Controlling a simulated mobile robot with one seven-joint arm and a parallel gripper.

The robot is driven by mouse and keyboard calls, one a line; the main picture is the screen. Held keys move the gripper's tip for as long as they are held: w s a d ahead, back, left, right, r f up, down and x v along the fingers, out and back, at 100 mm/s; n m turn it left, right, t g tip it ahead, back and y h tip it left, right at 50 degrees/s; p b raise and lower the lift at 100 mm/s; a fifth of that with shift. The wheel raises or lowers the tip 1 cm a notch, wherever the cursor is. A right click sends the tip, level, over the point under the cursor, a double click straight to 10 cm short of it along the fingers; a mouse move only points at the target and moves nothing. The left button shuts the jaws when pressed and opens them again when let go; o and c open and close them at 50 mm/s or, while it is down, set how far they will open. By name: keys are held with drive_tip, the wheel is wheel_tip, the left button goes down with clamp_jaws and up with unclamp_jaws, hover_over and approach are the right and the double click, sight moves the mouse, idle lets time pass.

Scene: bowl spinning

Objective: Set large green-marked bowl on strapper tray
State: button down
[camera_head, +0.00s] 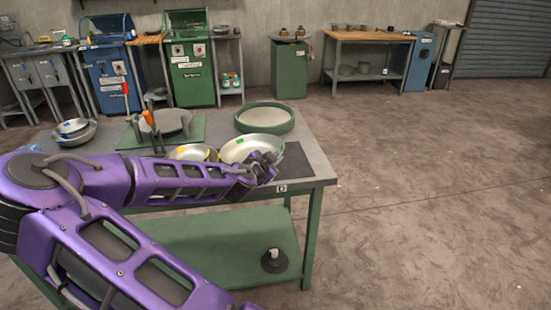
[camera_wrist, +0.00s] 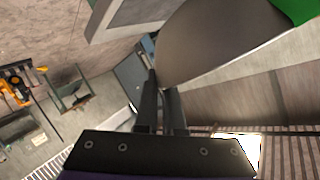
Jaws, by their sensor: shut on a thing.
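The large metal bowl with a green mark (camera_head: 244,150) is at the front right of the workbench, tilted or level I cannot tell. My gripper (camera_head: 266,163) is at its right front side, shut on its rim. In the wrist view the fingers (camera_wrist: 160,88) meet the edge of the grey bowl wall (camera_wrist: 215,45), with green at the top right corner. Whether the bowl touches the bench is hidden. A round green-rimmed tray (camera_head: 264,129) lies just behind it. A green board (camera_head: 190,138) with a grey disc lies farther left. Neither shows a label naming it the strapper tray.
A smaller yellow-marked bowl (camera_head: 192,152) sits close left of the large one, partly behind my arm. Nested bowls (camera_head: 75,132) stand at the bench's left. A dark mat (camera_head: 297,162) lies at the right front.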

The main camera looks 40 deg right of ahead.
drive_tip(key=shift+s+a, duration=0.1)
drive_tip(key=shift+a, duration=0.05)
drive_tip(key=w+a+f+n+t+y, duration=0.2)
drive_tip(key=a+f+n+y, duration=0.2)
drive_tip(key=a, duration=0.7)
drive_tip(key=w+a+f+n+t+y, duration=0.2)
drive_tip(key=a+f+n+t+y, duration=0.1)
drive_tip(key=a, duration=0.9)
drive_tip(key=w+a+f+n+t+y, duration=0.2)
drive_tip(key=a+f+n+y, duration=0.3)
drive_tip(key=a, duration=0.6)
drive_tip(key=shift+w+a+f+n+t+y, duration=0.2)
drive_tip(key=shift+w+f+n+t+y, duration=0.1)
drive_tip(key=shift+f+t+y, duration=0.15)
